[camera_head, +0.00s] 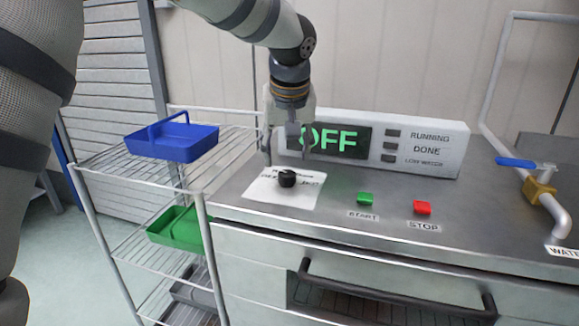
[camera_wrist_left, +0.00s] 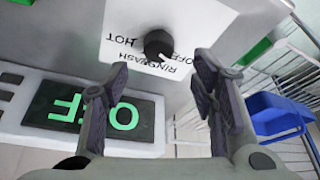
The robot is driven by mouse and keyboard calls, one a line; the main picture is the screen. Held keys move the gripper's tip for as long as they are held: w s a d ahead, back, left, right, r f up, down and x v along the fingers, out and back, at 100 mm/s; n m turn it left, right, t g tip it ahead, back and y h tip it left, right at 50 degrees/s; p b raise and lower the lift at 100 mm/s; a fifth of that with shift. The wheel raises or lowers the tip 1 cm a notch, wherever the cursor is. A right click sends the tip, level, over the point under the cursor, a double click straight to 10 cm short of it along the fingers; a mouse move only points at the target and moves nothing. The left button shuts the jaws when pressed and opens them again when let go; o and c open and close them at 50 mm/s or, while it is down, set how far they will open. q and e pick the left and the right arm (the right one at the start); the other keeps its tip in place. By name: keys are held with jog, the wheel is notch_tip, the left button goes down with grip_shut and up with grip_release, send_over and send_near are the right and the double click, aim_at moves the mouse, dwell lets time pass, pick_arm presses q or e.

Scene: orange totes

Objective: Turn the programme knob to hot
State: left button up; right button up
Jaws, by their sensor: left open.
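The programme knob (camera_head: 287,178) is small, round and black. It stands on a white label plate (camera_head: 259,191) on the steel top of the machine. In the left wrist view the knob (camera_wrist_left: 158,45) has the words HOT, OFF, RINSE and WASH around it; I cannot tell for sure which one it points to. My left gripper (camera_head: 287,149) hangs above and behind the knob, pointing down, fingers apart and empty. In the left wrist view its fingertips (camera_wrist_left: 162,68) are spread with the knob beyond the gap, apparently not touching. My right gripper is not in view.
A display box (camera_head: 440,150) behind the plate reads OFF in green. A green START button (camera_head: 365,198) and a red STOP button (camera_head: 422,208) are to the right, with a blue-handled valve (camera_head: 516,163) beyond. A wire rack holds a blue tray (camera_head: 172,141).

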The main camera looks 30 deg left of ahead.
aim_at(287, 173)
pick_arm(q)
jog(key=x, duration=0.6)
jog(key=shift+w+f, duration=0.15)
jog(key=c, duration=1.1)
